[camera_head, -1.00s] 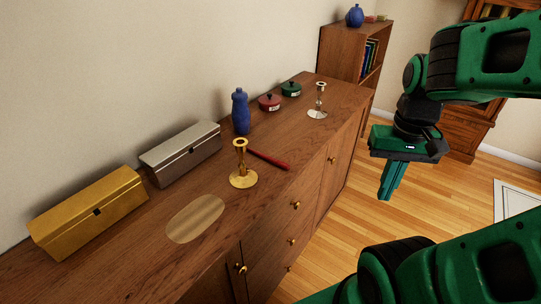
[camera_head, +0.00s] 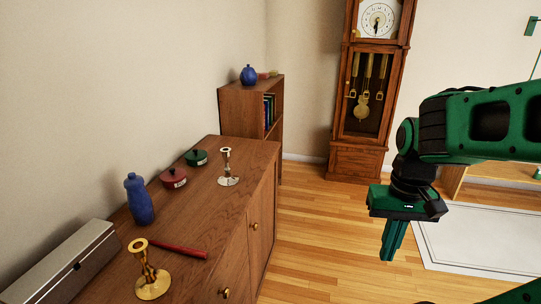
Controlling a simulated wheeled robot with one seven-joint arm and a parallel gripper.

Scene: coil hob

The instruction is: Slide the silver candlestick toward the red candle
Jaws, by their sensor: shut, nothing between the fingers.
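The silver candlestick (camera_head: 227,168) stands upright near the far right end of the wooden sideboard top (camera_head: 205,210). The red candle (camera_head: 179,249) lies flat on the sideboard, nearer to me, beside a gold candlestick (camera_head: 150,275). A stretch of bare wood lies between the silver candlestick and the candle. My gripper (camera_head: 392,256) is shut and empty, pointing down over the floor, well right of the sideboard and apart from everything on it.
A blue bottle (camera_head: 139,199), a red pot (camera_head: 173,178) and a green pot (camera_head: 196,157) stand along the back. A silver box (camera_head: 65,262) is at the lower left. A bookshelf (camera_head: 240,108) stands beyond the sideboard; a clock (camera_head: 368,95) stands behind.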

